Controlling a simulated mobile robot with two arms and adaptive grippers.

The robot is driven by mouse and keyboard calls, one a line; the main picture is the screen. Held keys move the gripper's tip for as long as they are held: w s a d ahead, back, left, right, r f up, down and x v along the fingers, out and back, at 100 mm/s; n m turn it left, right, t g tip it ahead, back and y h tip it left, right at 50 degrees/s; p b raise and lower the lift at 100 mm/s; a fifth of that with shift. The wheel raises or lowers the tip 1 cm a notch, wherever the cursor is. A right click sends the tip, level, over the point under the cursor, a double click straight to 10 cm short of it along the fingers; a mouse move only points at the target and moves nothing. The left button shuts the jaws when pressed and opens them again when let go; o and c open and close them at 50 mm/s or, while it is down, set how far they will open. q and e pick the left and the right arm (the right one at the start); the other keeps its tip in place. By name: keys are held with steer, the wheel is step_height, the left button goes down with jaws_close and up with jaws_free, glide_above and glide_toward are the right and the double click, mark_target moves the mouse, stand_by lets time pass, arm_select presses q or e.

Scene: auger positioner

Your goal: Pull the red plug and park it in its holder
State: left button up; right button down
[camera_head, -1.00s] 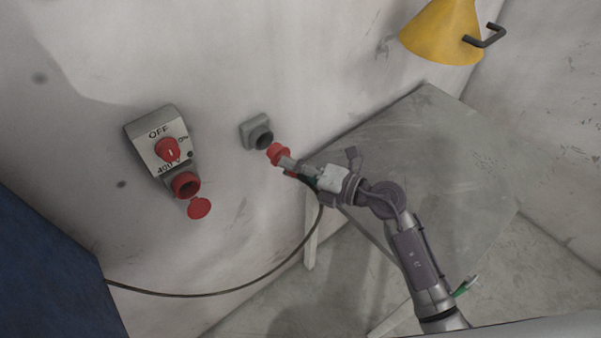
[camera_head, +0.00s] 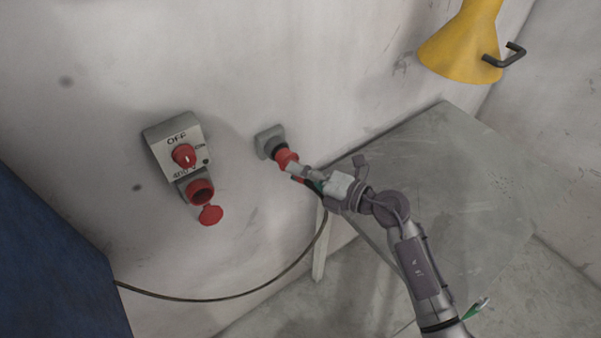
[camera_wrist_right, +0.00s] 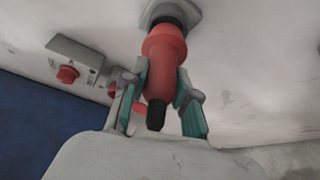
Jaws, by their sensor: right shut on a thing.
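The red plug (camera_head: 286,158) is at the mouth of the grey wall holder (camera_head: 268,140), its front end against or inside the opening; how deep it sits I cannot tell. My right gripper (camera_head: 300,174) is shut on the plug from the right. In the right wrist view the red plug (camera_wrist_right: 163,55) is between the two fingers of the gripper (camera_wrist_right: 163,95), with its front end at the grey holder (camera_wrist_right: 172,12) and its black cable end toward me. The wall socket (camera_head: 201,191) under the switch box is empty, its red lid (camera_head: 211,215) hanging open. My left gripper is not in view.
The grey switch box (camera_head: 178,145) with a red knob (camera_head: 184,155) reads OFF. A cable (camera_head: 230,297) hangs along the wall. A grey table (camera_head: 450,180) stands at the right, below a yellow funnel (camera_head: 462,45). A blue panel (camera_head: 55,265) is at the left.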

steer(key=shift+p, duration=0.75)
stand_by(1.1)
steer(key=shift+w+a, duration=0.55)
steer(key=shift+w, duration=0.15)
steer(key=shift+w+a, duration=0.5)
steer(key=shift+w, duration=0.2)
stand_by(0.3)
steer(key=c, duration=0.8)
jaws_free()
steer(key=shift+s+d, duration=0.1)
steer(key=shift+d, duration=0.1)
steer(key=v, duration=1.1)
steer(key=shift+d, duration=0.2)
